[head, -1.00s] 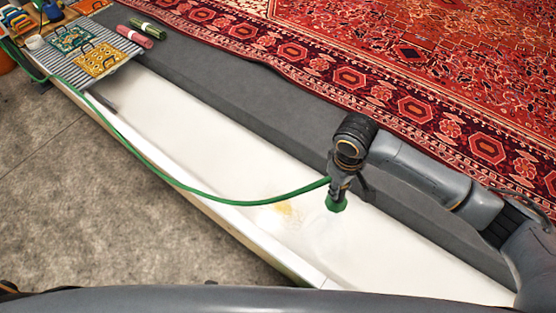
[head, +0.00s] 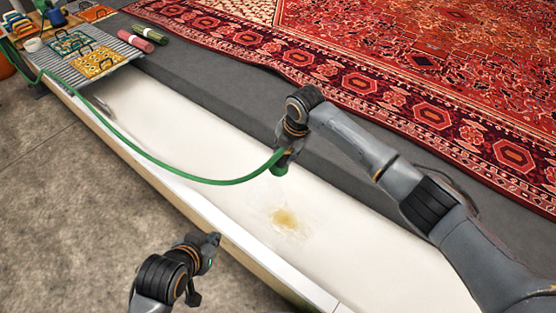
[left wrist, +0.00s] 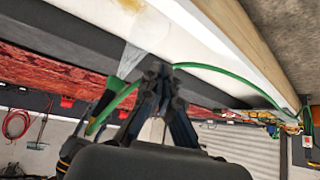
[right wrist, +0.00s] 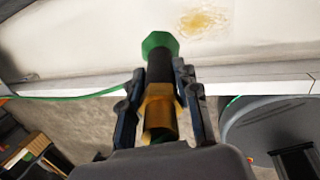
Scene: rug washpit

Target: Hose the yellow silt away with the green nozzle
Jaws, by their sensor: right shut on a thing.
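The yellow silt (head: 287,219) is a small brownish-yellow patch on the white trough floor. It also shows in the right wrist view (right wrist: 204,21) and at the top of the left wrist view (left wrist: 131,4). My right gripper (head: 285,155) is shut on the green nozzle (right wrist: 160,45), around its dark and brass body. The green tip (head: 280,169) points down over the trough, behind the silt in the head view. A pale, see-through spray fans from the nozzle toward the silt in the left wrist view. My left gripper (head: 212,245) is shut and empty beside the trough's near rim.
The green hose (head: 170,170) hangs in a curve from the nozzle to the upper left. A slatted rack (head: 98,65) with patterned pads and two rolls sits at the trough's far end. A red rug (head: 400,80) lies beyond the dark ledge (head: 230,90).

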